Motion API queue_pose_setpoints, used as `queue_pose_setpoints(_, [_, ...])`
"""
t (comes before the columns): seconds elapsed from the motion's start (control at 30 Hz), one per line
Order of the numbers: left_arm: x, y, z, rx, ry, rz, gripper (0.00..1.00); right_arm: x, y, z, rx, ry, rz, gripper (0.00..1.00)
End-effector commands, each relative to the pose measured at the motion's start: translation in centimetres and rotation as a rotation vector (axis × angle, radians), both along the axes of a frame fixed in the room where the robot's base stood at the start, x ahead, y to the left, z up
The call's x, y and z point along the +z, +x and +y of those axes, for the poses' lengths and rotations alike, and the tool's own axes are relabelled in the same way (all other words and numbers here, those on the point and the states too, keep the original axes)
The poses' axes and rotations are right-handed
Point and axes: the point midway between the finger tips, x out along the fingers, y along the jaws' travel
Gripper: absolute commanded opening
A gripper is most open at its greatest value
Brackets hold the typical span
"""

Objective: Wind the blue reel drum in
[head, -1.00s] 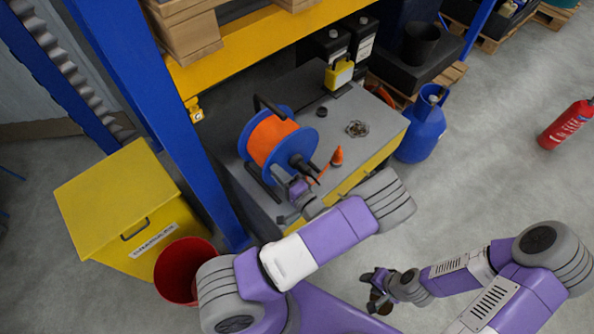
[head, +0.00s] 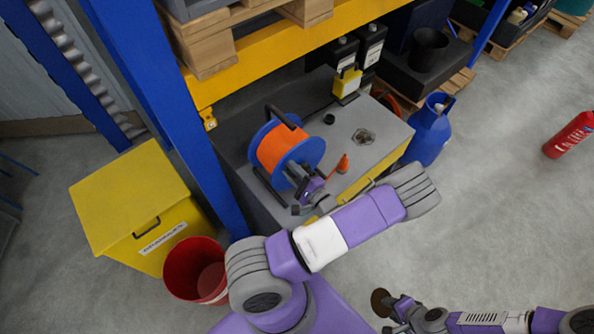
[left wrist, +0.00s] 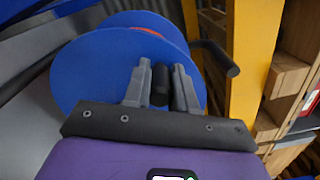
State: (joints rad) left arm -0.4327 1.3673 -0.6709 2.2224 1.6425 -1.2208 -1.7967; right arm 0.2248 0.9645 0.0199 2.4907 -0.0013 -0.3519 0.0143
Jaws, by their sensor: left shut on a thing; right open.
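The blue reel drum (head: 313,150), wound with an orange line (head: 272,148), stands in a black frame on the grey bench top. Its blue flange fills much of the left wrist view (left wrist: 90,75). My left gripper (head: 302,184) is at the front of the drum. In the left wrist view its two grey fingers (left wrist: 160,88) are shut on a black crank knob (left wrist: 160,72) in front of the flange. An orange cone-shaped end piece (head: 343,164) sits on the bench right of the drum. My right gripper (head: 388,312) is open, low in the head view, away from the bench.
The bench (head: 352,112) also holds a small handwheel (head: 364,136), a dark ring (head: 329,119) and a yellow padlock-like block (head: 347,83). A blue post (head: 170,125) rises at left, near a yellow bin (head: 130,190) and red bucket (head: 180,265). A blue cylinder (head: 428,135) stands right.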

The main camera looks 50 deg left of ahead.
Motion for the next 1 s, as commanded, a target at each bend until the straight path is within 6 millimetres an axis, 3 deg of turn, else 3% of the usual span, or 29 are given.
queue_pose_setpoints(0.27, [0.2,-0.2,0.1,0.009,0.006,0.001,0.0,0.0,0.0,0.0,0.0,0.0,0.0,0.43])
queue_pose_setpoints(0.3, [0.2,-0.3,0.1,0.009,0.006,0.001,0.3,0.0,0.0,0.0,0.0,0.0,0.0,0.43])
queue_pose_setpoints(0.43, [0.2,-0.2,0.1,0.007,0.006,0.0,0.5,0.0,0.0,0.0,0.0,0.0,0.0,0.43])
queue_pose_setpoints(0.77, [0.1,0.0,-0.3,0.001,0.003,-0.002,0.51,-0.1,0.0,0.0,0.0,0.0,0.0,0.43])
queue_pose_setpoints(1.0, [-0.1,-0.2,-3.8,-0.001,0.0,-0.003,0.51,-0.6,0.0,0.0,0.0,0.0,0.0,0.43])
